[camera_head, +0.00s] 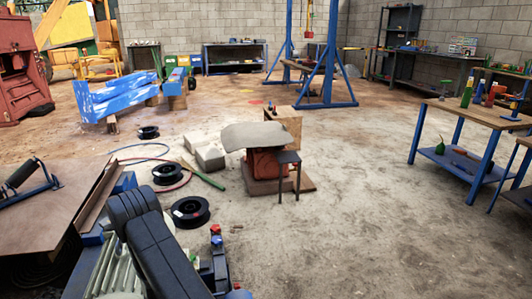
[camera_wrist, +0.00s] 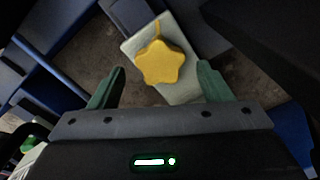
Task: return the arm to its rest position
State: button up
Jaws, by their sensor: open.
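My gripper (camera_wrist: 161,69) shows in the wrist view with its two green fingers spread apart and nothing clasped between them. A yellow star-shaped knob (camera_wrist: 160,62) lies in line with the gap between the fingertips, on a pale grey block (camera_wrist: 180,93). The knob looks a little beyond the fingers, but I cannot tell the exact distance. I cannot make out my gripper in the head view.
In the wrist view, blue bars (camera_wrist: 48,68) run at the left. A blue-legged workbench (camera_head: 470,115) stands at the right. Open floor lies between the stool and the workbench.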

notch_tip(320, 180, up, 12)
jog(key=r+p, duration=0.1)
jog(key=p, duration=0.3)
notch_tip(320, 180, down, 16)
jog(key=b, duration=0.5)
jog(key=shift+r+b, duration=0.25)
jog(key=shift+b, duration=0.05)
jog(key=shift+r+n+p, duration=0.3)
jog(key=shift+n+p, duration=0.3)
jog(key=shift+n, duration=0.1)
jog(key=n+p, duration=0.3)
jog(key=n, duration=0.3)
notch_tip(320, 180, up, 14)
jog(key=p, duration=0.3)
jog(key=shift+f+p, duration=0.2)
jog(key=shift+p, duration=0.15)
jog(key=shift+d, duration=0.15)
